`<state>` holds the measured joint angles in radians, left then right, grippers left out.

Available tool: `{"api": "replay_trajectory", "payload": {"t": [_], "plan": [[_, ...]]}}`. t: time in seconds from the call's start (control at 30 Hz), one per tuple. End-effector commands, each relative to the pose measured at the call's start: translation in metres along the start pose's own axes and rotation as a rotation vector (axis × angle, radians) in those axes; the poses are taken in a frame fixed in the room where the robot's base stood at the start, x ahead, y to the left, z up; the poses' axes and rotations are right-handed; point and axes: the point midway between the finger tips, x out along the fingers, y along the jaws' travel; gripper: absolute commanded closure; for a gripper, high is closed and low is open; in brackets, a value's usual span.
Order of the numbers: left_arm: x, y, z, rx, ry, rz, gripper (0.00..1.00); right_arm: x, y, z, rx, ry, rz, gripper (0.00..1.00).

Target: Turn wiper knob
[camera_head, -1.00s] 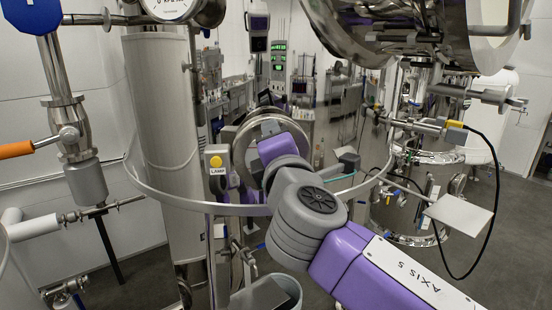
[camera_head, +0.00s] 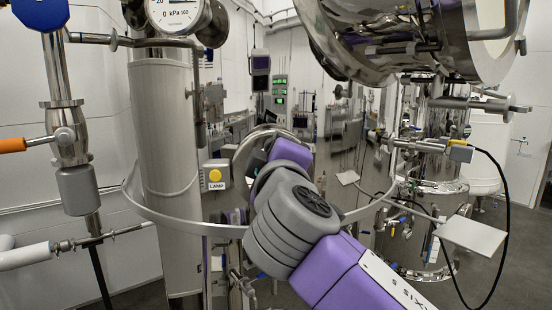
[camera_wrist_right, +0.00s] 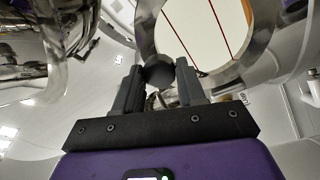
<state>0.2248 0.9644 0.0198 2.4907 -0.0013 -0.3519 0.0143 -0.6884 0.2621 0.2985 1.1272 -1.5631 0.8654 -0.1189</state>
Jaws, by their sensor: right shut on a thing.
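In the right wrist view a dark round knob (camera_wrist_right: 158,72), which looks like the wiper knob, sits between the two grey fingers of my right gripper (camera_wrist_right: 157,84). The fingers are closed on its sides. The knob is at the rim of a round metal-ringed window (camera_wrist_right: 146,28) with pale glass crossed by thin red lines. In the head view my purple and grey right arm covers the gripper and the knob. Part of the ringed window (camera_head: 243,150) shows behind the arm. My left gripper is in neither view.
A curved metal band (camera_head: 165,222) runs between me and the tanks. A yellow button marked LAMP (camera_head: 215,176) is left of my arm. A pressure gauge (camera_head: 178,14) tops the left column. A flat plate (camera_head: 472,236) and a black cable (camera_head: 507,215) are at the right.

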Motion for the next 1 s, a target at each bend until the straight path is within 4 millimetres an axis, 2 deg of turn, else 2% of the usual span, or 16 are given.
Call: {"api": "replay_trajectory", "payload": {"t": [0.67, 0.7, 0.83, 1.0], "plan": [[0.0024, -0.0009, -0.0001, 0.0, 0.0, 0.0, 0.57, 0.0002, -0.0005, -0.0001, 0.056, -0.006, -0.001, 0.91], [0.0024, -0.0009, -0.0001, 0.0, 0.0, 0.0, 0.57, 0.0002, -0.0005, -0.0001, 0.056, -0.006, 0.0, 0.54], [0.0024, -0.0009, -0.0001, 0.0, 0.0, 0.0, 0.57, 0.0002, -0.0004, -0.0001, 0.056, -0.006, 0.0, 0.35], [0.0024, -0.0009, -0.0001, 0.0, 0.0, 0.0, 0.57, 0.0001, -0.0002, -0.0002, 0.056, -0.006, 0.0, 0.35]]}}
